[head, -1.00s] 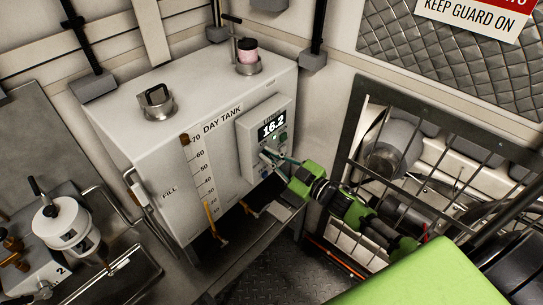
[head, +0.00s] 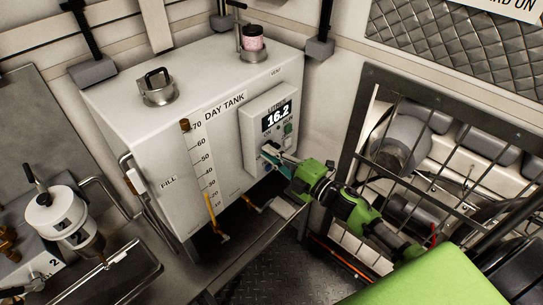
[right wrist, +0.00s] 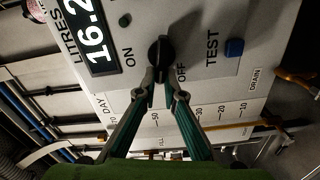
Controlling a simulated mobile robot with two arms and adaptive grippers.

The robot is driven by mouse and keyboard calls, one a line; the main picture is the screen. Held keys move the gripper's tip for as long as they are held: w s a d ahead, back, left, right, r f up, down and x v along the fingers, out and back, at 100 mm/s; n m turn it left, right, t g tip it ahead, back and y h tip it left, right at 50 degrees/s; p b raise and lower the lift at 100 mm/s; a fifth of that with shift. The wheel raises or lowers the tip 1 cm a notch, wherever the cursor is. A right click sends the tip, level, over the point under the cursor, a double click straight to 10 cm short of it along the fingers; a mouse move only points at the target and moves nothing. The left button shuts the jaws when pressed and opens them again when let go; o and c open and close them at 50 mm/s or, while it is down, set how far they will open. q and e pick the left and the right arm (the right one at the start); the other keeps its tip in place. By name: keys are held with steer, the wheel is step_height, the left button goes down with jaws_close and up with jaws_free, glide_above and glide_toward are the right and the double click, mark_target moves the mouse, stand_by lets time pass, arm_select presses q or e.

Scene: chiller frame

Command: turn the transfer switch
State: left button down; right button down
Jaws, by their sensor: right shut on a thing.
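The transfer switch (right wrist: 160,55) is a black rotary knob on the day tank's grey control panel. It shows in the right wrist view between the words ON and OFF, with its bar running nearly up and down in that picture. My right gripper (right wrist: 161,90) is shut on the knob, its two teal fingers closing on the near end of the bar. My left gripper is in neither view.
The panel carries a display (head: 277,116) reading 16.2 and a blue TEST button (right wrist: 234,47). The white day tank (head: 165,135) has a level scale. A barred metal guard (head: 352,130) stands close to the right of my arm.

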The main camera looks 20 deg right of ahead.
steer(key=shift+f+n+b, duration=0.35)
steer(key=shift+n+b, duration=0.2)
steer(key=shift+n, duration=0.65)
steer(key=c, duration=2.1)
jaws_free()
steer(key=shift+c, duration=0.2)
steer(key=shift+s, duration=0.1)
steer(key=v, duration=1.2)
steer(key=shift+f, duration=0.15)
